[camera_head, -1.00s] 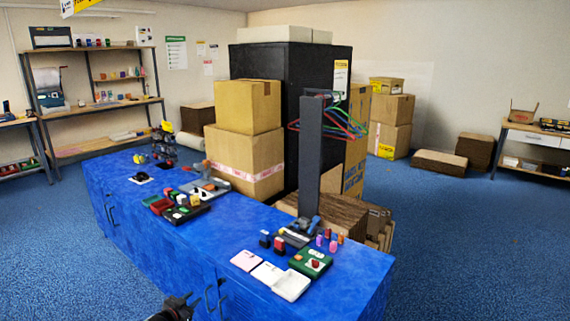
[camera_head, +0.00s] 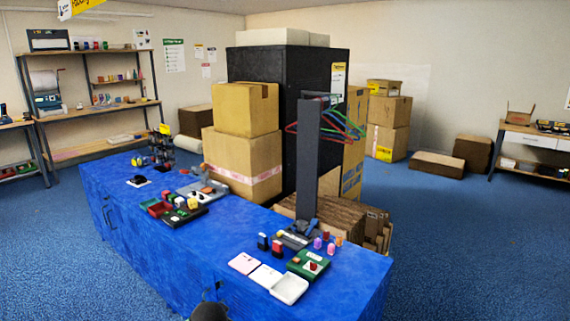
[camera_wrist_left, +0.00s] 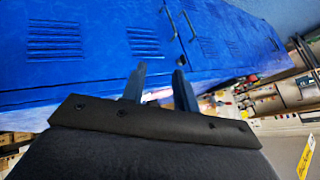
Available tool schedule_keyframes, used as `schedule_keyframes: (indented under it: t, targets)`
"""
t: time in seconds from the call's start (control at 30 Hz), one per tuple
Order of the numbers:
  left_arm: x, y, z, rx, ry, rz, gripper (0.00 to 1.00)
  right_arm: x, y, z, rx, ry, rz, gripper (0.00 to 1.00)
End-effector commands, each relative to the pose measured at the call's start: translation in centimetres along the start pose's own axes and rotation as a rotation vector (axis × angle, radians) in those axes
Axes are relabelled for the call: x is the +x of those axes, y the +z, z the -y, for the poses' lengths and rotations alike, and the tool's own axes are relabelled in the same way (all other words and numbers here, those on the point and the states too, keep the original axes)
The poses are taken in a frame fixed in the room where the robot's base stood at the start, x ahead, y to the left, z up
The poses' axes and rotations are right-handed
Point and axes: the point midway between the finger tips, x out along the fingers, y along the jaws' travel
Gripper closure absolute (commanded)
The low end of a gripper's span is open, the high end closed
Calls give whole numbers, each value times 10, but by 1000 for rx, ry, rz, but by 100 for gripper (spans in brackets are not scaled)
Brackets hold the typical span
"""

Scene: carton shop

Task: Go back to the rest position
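My left gripper (camera_wrist_left: 160,72) shows in the left wrist view with its two dark fingers apart and nothing between them. It is in front of the blue front of the counter (camera_wrist_left: 110,45), which has vents and handles, and the view is tilted. In the head view only a dark rounded part of my own arm shows at the bottom edge, in front of the counter (camera_head: 150,245). My right gripper is in neither view.
Cartons (camera_head: 247,165) stand behind the counter. Blue floor is open at the right.

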Motion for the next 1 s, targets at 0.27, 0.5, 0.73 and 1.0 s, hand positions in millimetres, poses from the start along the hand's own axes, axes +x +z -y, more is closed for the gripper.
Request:
schedule_keyframes:
  t: [0.27,0.5,0.73,1.0]
  targets:
    - [-89,63,-68,-106,150,75,70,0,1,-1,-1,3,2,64]
    - [-143,111,-105,-210,240,85,70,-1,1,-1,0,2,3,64]
    - [-173,167,-140,-301,305,150,70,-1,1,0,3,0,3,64]
    - [-189,248,-198,-371,385,304,70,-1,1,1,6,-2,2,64]
